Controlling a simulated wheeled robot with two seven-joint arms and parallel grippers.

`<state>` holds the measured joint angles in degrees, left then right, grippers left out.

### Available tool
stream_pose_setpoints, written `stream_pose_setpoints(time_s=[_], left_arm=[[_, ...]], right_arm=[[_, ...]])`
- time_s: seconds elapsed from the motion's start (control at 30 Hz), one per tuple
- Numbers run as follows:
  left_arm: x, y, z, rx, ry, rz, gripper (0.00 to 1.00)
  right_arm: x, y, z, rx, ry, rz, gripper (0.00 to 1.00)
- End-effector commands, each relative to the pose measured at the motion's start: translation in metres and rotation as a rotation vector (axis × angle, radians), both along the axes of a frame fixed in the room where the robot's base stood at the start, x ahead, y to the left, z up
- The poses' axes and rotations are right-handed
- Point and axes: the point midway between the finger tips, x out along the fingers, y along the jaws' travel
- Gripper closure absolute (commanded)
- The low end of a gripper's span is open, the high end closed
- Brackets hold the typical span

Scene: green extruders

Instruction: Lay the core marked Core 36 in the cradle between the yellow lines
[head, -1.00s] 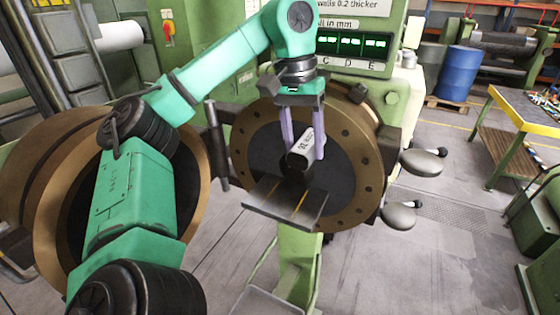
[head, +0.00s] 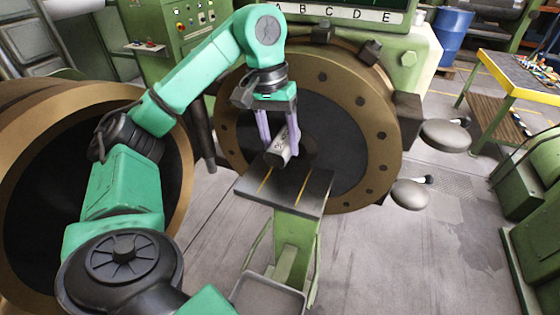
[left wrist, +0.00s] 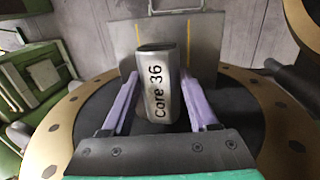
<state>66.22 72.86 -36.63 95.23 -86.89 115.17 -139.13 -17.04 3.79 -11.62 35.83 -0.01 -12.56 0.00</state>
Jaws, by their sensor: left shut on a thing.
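The core marked Core 36 (left wrist: 158,85) is a short silver-grey piece; its label reads clearly in the left wrist view. It also shows in the head view (head: 279,155). My left gripper (head: 277,145) is shut on it, with the lilac fingers on either side of it. The cradle (head: 310,192) is a grey plate with two yellow lines, on a green stand. The core is at the plate's far edge, in front of the large round flange; I cannot tell whether it touches the plate. The yellow lines also show beyond the core in the left wrist view (left wrist: 195,40). My right gripper is not in view.
The large bronze-rimmed flange (head: 383,130) stands right behind the cradle. Two round grey pads (head: 445,135) stick out at its right. A grey tray (head: 268,297) sits below the cradle. A yellow-edged table (head: 515,78) and a blue drum (head: 453,33) stand farther right.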

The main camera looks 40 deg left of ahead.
Motion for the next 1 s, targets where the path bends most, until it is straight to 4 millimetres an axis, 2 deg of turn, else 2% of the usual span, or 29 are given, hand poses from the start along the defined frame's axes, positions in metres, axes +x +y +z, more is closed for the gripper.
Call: stream_pose_setpoints(time_s=[0.03, 0.23, 0.37, 0.73, 0.77, 0.8, 0.83, 1.0], left_arm=[[0.000, -0.001, -0.029, -0.002, 0.004, -0.003, 1.00], [0.000, -0.001, -0.058, -0.002, 0.000, -0.002, 1.00], [-0.001, 0.000, -0.077, 0.001, 0.003, 0.001, 1.00], [0.000, -0.001, -0.085, -0.001, -0.002, -0.002, 1.00], [0.000, -0.001, -0.084, -0.001, 0.000, -0.001, 0.29], [0.000, -0.001, -0.084, -0.001, 0.000, -0.001, 0.13], [0.000, -0.001, -0.084, -0.001, 0.000, -0.001, 0.10], [0.000, -0.001, -0.084, -0.001, 0.000, -0.001, 0.10]], right_arm=[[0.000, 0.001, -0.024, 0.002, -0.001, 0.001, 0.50], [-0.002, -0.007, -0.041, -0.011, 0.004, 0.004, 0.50], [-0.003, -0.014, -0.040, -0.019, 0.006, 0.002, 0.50], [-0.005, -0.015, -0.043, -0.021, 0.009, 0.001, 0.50], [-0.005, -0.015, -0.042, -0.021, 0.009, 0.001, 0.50], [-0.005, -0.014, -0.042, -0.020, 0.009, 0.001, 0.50], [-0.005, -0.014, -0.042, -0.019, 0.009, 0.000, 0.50], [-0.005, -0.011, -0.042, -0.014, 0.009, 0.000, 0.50]])
